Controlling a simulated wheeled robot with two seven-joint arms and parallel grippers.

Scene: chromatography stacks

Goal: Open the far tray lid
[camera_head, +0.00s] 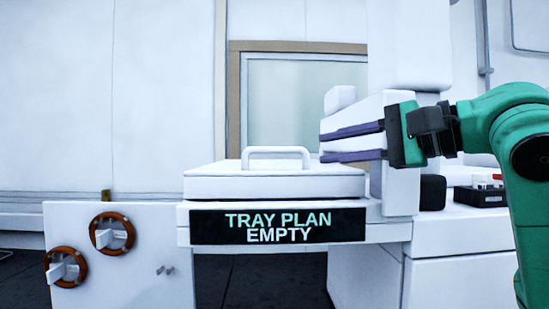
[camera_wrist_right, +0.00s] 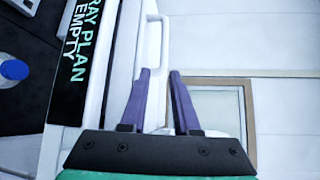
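A white tray lid (camera_head: 275,184) with a raised bar handle (camera_head: 277,150) lies flat on a white tray body, and it looks closed. A black sign (camera_head: 278,226) on the front reads "TRAY PLAN EMPTY". My right gripper (camera_head: 322,146) reaches in from the right, its two purple fingers pointing left and apart with nothing between them. Its fingertips are at the right end of the handle in the picture; contact cannot be told. In the right wrist view the open fingers (camera_wrist_right: 160,72) overlap the lower part of the handle (camera_wrist_right: 163,40). My left gripper is not in view.
A white panel (camera_head: 75,225) with two brown-ringed knobs stands at the left. White instrument blocks (camera_head: 400,185) stand behind my right gripper. A black box (camera_head: 481,195) sits on the right counter. A blue-capped item (camera_wrist_right: 14,70) shows in the wrist view. Space above the lid is clear.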

